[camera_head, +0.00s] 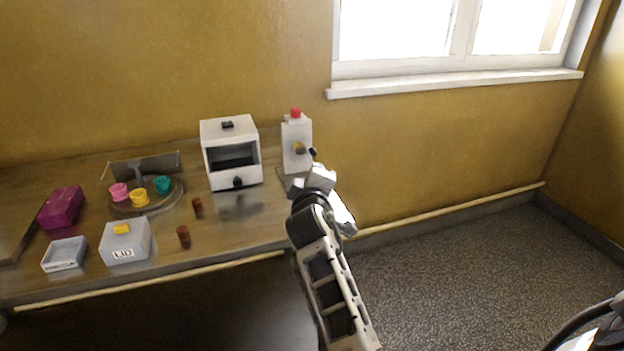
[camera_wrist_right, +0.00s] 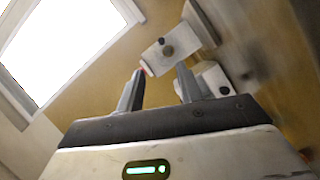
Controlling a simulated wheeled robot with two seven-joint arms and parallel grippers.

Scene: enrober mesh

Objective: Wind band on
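A white upright unit (camera_head: 290,133) with a red cap (camera_head: 296,113) stands at the table's right end. An olive-yellow round knob (camera_head: 299,148) is on its front; a dark piece beside it is too small to identify. My right gripper (camera_head: 318,178) is in front of its lower part. In the right wrist view, my right gripper (camera_wrist_right: 160,85) has its two fingers apart with nothing between them, and the unit (camera_wrist_right: 160,52) lies beyond, apart from the fingertips. No band can be made out.
A white box machine (camera_head: 230,135) with a dark opening and black knob is left of the unit. Further left are a round tray (camera_head: 122,210) with coloured cups, a lidded grey box (camera_head: 125,242), a small grey tray (camera_head: 64,255), a purple box (camera_head: 61,207) and two brown cylinders (camera_head: 183,236).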

